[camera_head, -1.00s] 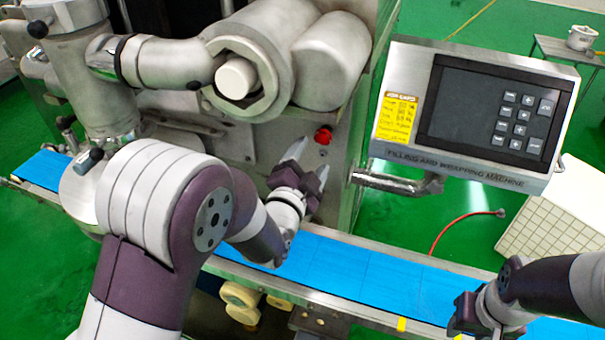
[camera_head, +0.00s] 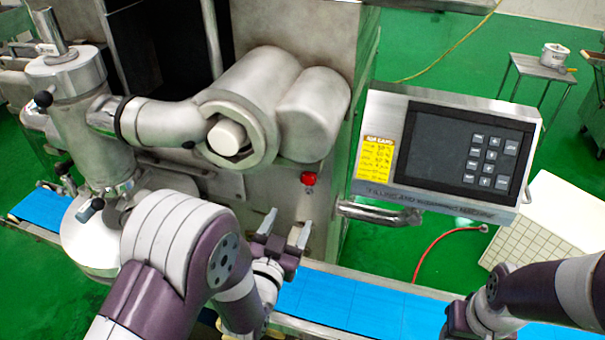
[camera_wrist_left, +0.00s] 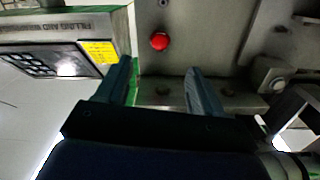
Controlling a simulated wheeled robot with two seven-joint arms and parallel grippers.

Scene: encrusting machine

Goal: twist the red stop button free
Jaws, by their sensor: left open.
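The red stop button (camera_head: 309,179) is on the grey metal front of the machine, below the two large cylinders. It also shows in the left wrist view (camera_wrist_left: 159,41), above and between my fingertips. My left gripper (camera_head: 286,226) is open and empty, below the button and a little to its left in the head view. Its two fingers (camera_wrist_left: 160,75) point toward the panel, with a gap between them and the button. My right gripper (camera_head: 462,320) is at the lower right, well away from the button; its fingers are not clear.
A control screen box (camera_head: 448,150) stands right of the button, with a metal handle (camera_head: 380,214) under it. A blue conveyor belt (camera_head: 350,300) runs below my left gripper. The machine's large cylinder (camera_head: 255,90) overhangs above the button.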

